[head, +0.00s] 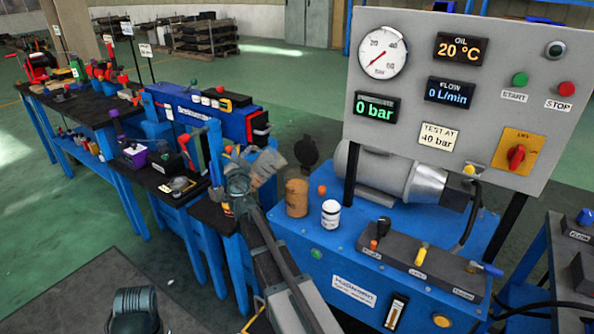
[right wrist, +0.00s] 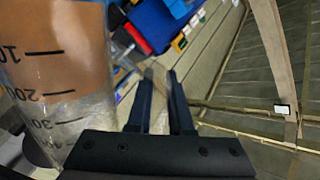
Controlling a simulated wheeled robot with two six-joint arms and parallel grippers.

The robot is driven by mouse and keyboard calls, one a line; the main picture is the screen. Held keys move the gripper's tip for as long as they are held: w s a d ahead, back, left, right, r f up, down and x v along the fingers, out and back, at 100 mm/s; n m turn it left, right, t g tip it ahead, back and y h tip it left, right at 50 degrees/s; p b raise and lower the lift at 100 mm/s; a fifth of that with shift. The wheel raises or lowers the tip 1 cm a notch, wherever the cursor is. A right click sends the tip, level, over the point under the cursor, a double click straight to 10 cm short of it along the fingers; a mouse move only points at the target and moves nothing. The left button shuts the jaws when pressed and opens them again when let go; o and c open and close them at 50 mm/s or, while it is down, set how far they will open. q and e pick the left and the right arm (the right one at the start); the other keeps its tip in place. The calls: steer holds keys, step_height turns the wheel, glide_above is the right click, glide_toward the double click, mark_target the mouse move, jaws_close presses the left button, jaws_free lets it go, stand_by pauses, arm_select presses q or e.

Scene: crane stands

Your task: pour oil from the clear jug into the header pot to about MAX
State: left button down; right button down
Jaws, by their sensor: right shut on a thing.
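My right gripper (head: 246,172) is beyond the front edge of the blue power unit, near the end of the left benches. In the right wrist view the jug (right wrist: 60,75) stands beside the fingers (right wrist: 160,80), with amber oil in the upper part of the picture and clear wall with black marks below.
The blue power unit (head: 345,262) carries a white bottle (head: 330,213), a motor and valve levers (head: 420,262). A grey gauge panel (head: 455,100) rises behind it, showing 0 bar. Cluttered blue benches (head: 190,185) run along the left. Green floor is open at left.

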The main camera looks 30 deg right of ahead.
steer(key=shift+s+d+r+m+p, duration=0.15)
steer(key=shift+r+m+p, duration=0.25)
steer(key=shift+r, duration=0.2)
steer(key=shift+d+r+m+p, duration=0.1)
steer(key=shift+r+m+p, duration=0.2)
steer(key=shift+r+p, duration=0.2)
steer(key=shift+s+d+r+m+p, duration=0.1)
steer(key=shift+d+r+m+p, duration=0.2)
steer(key=shift+r+m+p, duration=0.3)
steer(key=shift+s+d+r+m+p, duration=0.1)
steer(key=shift+d+r+m+p, duration=0.15)
steer(key=shift+r+m+p, duration=0.25)
stand_by(1.0)
steer(key=shift+s+d+r+m+p, duration=0.15)
steer(key=shift+d+r+m+p, duration=0.2)
steer(key=shift+r+p, duration=0.25)
steer(key=shift+s+d+r+m+p, duration=0.1)
steer(key=shift+d+r+m+p, duration=0.1)
steer(key=shift+r+m+p, duration=0.3)
stand_by(1.4)
steer(key=shift+s+d+r, duration=0.1)
steer(key=shift+d+r, duration=0.15)
steer(key=shift+d, duration=0.1)
stand_by(0.4)
